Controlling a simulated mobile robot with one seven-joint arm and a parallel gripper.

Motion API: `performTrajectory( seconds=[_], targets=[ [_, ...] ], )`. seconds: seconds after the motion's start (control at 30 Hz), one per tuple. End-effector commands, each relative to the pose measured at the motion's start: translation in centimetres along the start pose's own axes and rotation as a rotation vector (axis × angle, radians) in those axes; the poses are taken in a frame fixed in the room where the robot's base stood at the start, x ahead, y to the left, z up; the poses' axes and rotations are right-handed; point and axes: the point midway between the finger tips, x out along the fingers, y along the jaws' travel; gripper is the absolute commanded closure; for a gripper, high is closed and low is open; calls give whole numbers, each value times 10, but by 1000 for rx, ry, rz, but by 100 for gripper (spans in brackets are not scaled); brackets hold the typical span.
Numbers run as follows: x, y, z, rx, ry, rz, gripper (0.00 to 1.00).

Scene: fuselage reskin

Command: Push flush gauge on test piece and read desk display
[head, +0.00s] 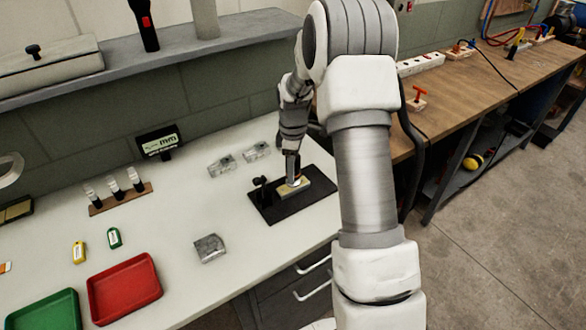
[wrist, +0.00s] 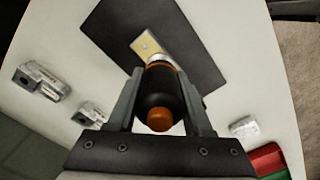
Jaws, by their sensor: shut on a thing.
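My gripper (wrist: 160,120) is shut on the flush gauge (wrist: 160,95), a dark cylinder with an orange button and an orange ring near its silver tip. The gauge points down at the test piece (wrist: 145,46), a small yellowish plate on the black mat (wrist: 185,50). In the head view the gauge (head: 292,168) stands near upright over the test piece (head: 291,188), its lower end at the plate; I cannot tell whether it touches. The desk display (head: 160,142) stands at the back of the white desk, with dark marks on its pale screen, too small to read.
On the desk are clear blocks (head: 221,166), another block (head: 210,248), a rack of small bottles (head: 117,193), a green tag (head: 114,238), a yellow tag (head: 79,252), a red tray (head: 124,288) and a green tray (head: 45,314). A shelf (head: 170,50) runs above. A small dark knob (head: 260,182) stands on the mat.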

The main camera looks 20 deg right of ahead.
Motion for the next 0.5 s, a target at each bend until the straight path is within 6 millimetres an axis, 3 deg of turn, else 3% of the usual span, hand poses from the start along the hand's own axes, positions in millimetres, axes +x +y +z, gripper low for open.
performTrajectory(
  seconds=[0.5],
  targets=[
    [6, 0, 0, 0, 0, 1, 100]
  ],
)
